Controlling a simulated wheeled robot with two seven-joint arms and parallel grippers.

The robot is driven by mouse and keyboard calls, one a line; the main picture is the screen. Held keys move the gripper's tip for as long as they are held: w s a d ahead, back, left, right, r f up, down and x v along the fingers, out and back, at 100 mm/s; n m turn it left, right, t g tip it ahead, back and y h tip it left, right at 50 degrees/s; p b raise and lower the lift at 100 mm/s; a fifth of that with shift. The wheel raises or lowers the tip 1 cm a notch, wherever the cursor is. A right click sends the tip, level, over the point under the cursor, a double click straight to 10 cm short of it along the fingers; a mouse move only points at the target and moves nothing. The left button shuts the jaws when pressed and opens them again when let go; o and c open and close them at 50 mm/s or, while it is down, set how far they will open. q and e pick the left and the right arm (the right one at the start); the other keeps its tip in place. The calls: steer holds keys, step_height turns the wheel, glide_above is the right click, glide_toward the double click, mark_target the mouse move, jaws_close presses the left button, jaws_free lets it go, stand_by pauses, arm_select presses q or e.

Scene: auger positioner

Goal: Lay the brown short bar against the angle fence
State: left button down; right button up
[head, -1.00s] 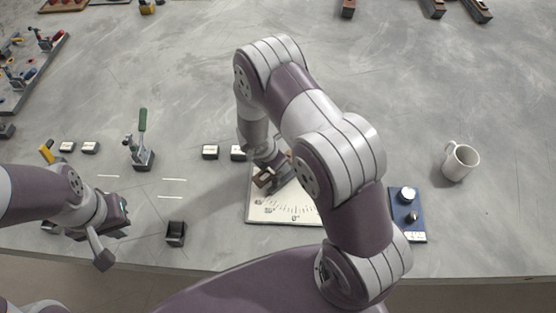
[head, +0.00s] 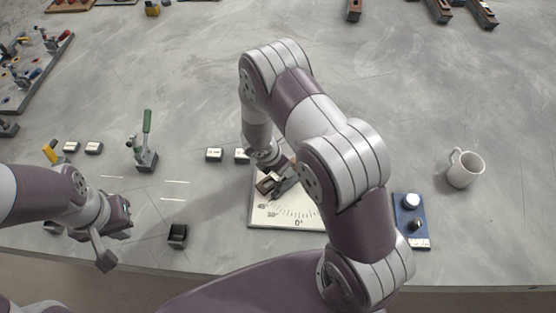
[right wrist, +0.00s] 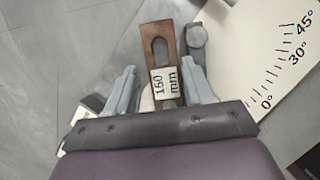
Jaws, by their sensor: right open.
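The brown short bar (right wrist: 161,48), slotted and with a white "160 mm" label, lies between the two fingers of my right gripper (right wrist: 161,92) in the right wrist view. The fingers are open, with a gap on each side. The grey angle fence (right wrist: 197,42) lies close beside the bar on its right; I cannot tell whether they touch. In the head view the bar (head: 267,184) and the fence (head: 287,185) sit at the upper part of the white angle-scale plate (head: 265,219), partly hidden by my right arm. My left gripper (head: 119,222) is low at the left, its jaws unclear.
A green-handled clamp (head: 146,150) stands left of the plate. A small black block (head: 178,235) lies near the front edge. A blue panel with knobs (head: 411,228) and a white mug (head: 465,169) are at the right. The table's middle back is clear.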

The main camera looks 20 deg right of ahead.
steer(key=d+p+v, duration=0.1)
steer(key=v, duration=1.2)
arm_select(q)
steer(key=shift+s+r, duration=0.2)
steer(key=shift+r, duration=0.95)
arm_select(e)
steer(key=s+r+m+y, duration=0.2)
steer(key=s+r+m, duration=0.3)
steer(key=m, duration=0.5)
steer(key=s+d+r+m+y, duration=0.1)
steer(key=s+r+m+y, duration=0.1)
steer(key=s+r+m, duration=0.4)
steer(key=s+m, duration=0.1)
steer(key=m, duration=0.4)
steer(key=shift+s+m, duration=0.3)
steer(key=shift+w+f, duration=0.1)
